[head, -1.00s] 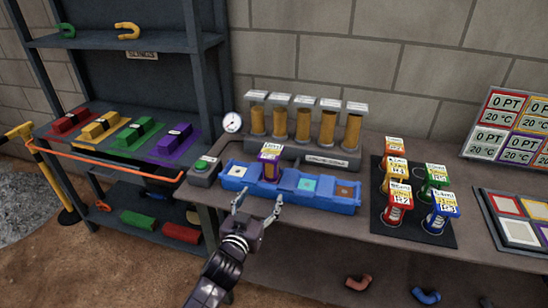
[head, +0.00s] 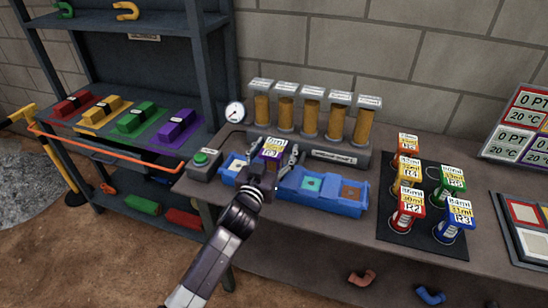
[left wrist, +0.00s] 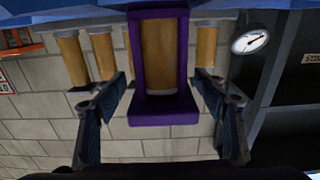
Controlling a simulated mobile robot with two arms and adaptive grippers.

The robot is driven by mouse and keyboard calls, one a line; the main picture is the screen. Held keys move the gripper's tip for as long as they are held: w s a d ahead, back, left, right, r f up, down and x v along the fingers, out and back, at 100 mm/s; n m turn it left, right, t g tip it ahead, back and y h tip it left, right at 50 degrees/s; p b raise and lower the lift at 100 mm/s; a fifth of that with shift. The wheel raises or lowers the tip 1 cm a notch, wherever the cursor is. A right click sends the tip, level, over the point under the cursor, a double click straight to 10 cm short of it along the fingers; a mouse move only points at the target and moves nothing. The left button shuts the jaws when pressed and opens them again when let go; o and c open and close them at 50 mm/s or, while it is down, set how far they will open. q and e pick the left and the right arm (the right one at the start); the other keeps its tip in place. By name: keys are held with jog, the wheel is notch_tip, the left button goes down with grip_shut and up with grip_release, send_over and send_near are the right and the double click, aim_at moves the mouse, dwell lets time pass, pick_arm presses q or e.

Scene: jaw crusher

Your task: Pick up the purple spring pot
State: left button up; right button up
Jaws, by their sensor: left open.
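The purple spring pot (head: 273,150) stands in the blue tray (head: 322,206) on the bench, with a white and yellow label on top. My left gripper (head: 274,162) is open, with one finger on each side of the pot. In the left wrist view the purple pot (left wrist: 163,118) with its tan cylinder is between the open fingers of my left gripper (left wrist: 162,100). Gaps show between the fingers and the pot there. The gripper hides part of the pot and tray in the head view. My right gripper is not in view.
A rack of tan cylinders (head: 311,117) stands close behind the tray. A green-button box (head: 203,164) and a gauge (head: 235,112) are at the left. Several labelled pots stand on a black mat (head: 426,250) at the right. A dark shelf (head: 150,80) stands further left.

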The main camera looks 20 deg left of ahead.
pick_arm(q)
jog(key=w, duration=0.4)
jog(key=shift+w+p, duration=0.1)
jog(key=shift+p, duration=0.2)
jog(key=shift+c, duration=0.4)
jog(key=c, duration=1.6)
jog(key=shift+r, duration=0.1)
